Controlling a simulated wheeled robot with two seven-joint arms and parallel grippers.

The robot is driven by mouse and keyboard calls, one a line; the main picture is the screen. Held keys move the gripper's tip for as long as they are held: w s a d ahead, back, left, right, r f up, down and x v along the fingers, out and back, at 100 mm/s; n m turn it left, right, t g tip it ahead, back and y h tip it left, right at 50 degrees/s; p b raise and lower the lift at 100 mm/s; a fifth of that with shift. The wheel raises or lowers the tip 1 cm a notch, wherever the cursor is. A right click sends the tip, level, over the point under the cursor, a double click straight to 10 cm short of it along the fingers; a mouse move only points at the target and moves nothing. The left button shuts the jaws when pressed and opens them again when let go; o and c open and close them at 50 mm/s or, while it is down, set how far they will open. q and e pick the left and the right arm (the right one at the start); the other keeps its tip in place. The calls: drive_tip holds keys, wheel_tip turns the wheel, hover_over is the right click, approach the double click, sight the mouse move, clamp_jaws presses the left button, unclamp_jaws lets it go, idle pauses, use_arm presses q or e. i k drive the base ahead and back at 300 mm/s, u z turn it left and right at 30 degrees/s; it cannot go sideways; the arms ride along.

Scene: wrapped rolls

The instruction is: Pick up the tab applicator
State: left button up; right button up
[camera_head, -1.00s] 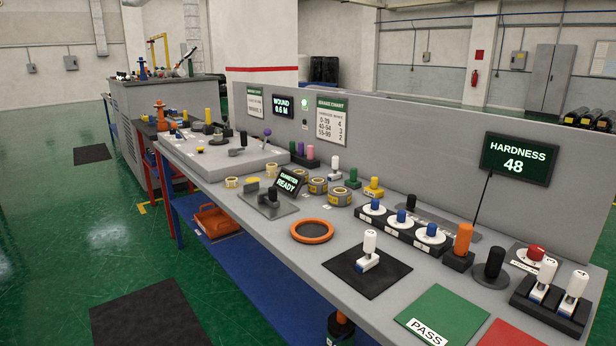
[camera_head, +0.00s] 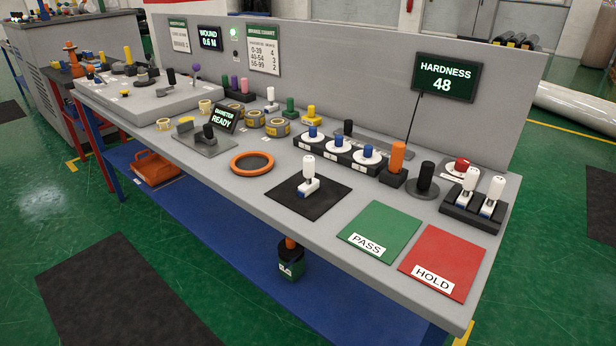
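No object is labelled as the tab applicator, and I cannot tell which handled tool it is. A white-handled tool (camera_head: 309,178) stands upright on a black mat (camera_head: 283,203) near the bench front. An orange-handled tool (camera_head: 397,160) stands in a dark block, with a black-handled piece (camera_head: 425,178) on a round base beside it. Two white-handled tools (camera_head: 480,192) stand in a dark holder at the right. A yellow-topped piece (camera_head: 311,115) and a green one (camera_head: 290,107) stand farther back. Neither gripper is in view.
The grey bench (camera_head: 330,235) carries a green PASS pad (camera_head: 379,229), a red HOLD pad (camera_head: 443,260), an orange ring (camera_head: 252,163) and several tape rolls (camera_head: 277,127). A grey back panel (camera_head: 340,70) bounds the rear. Open green floor (camera_head: 190,255) lies in front.

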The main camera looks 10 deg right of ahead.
sight(311, 184)
drive_tip(key=z, duration=0.65)
drive_tip(key=k, duration=0.25)
drive_tip(key=u, duration=1.4)
drive_tip(key=i, duration=0.8)
drive_tip(key=z, duration=0.5)
